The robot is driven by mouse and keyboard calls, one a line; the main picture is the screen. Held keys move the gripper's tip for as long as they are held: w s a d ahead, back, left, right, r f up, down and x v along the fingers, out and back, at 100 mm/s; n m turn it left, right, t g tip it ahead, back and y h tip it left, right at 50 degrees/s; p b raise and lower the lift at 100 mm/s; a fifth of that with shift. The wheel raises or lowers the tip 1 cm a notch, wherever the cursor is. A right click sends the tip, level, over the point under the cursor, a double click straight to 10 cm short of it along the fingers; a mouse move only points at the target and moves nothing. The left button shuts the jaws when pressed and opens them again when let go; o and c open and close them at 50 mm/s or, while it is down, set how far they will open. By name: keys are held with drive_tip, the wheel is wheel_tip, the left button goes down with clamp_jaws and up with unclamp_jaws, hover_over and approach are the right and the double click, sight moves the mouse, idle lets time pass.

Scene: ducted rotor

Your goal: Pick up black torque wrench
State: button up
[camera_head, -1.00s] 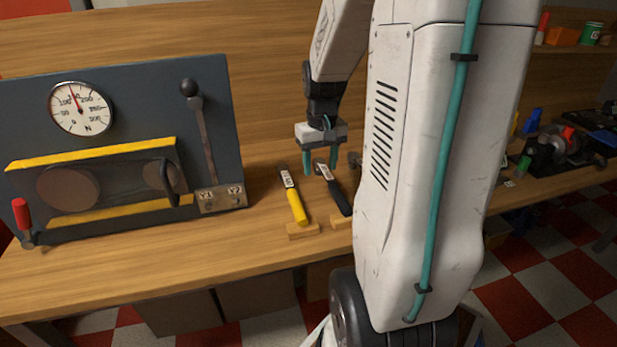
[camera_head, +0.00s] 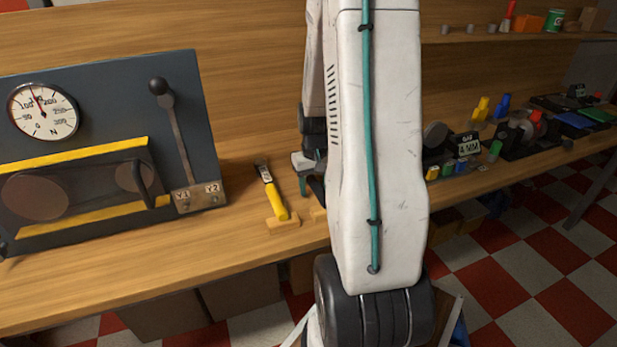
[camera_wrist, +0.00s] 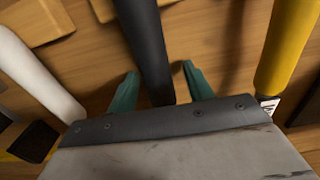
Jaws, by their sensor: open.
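The black torque wrench (camera_wrist: 147,45) lies with its dark handle between the two teal fingers of my gripper (camera_wrist: 160,68) in the wrist view. The fingers are open, one on each side of the handle, with a gap visible on the right side. In the head view my arm hides most of the black wrench and most of my gripper. One teal finger shows low over the bench, just right of the yellow wrench (camera_head: 274,198). I cannot tell the exact height of the fingers over the bench.
The yellow wrench (camera_wrist: 290,45) lies right of my gripper in the wrist view, and a white handle (camera_wrist: 35,72) lies left. Wooden blocks (camera_head: 282,223) prop the wrenches. A gauge panel with a lever (camera_head: 108,90) stands left. Small parts crowd the bench at right.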

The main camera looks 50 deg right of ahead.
clamp_jaws()
drive_tip(key=shift+r, duration=0.15)
